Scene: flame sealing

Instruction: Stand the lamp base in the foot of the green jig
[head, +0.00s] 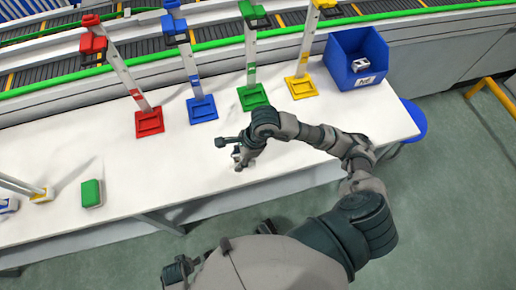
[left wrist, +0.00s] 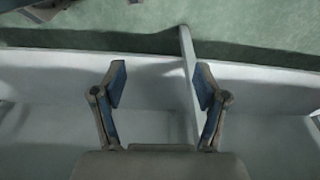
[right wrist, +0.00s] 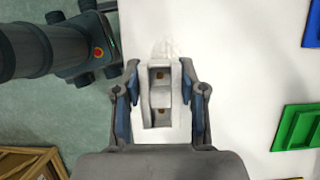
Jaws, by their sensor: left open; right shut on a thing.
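The green jig (head: 252,62) is a tall post on a square green foot (head: 253,97), and that foot shows at the right edge of the right wrist view (right wrist: 298,127). My left gripper (left wrist: 160,85) is open and empty in the left wrist view.
Red (head: 149,122), blue (head: 202,108) and yellow (head: 301,87) jig feet stand in the same row. A blue bin (head: 345,72) at the right holds a grey part. A green block (head: 91,194) lies at the left. The table (head: 180,170) is clear before the jigs.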

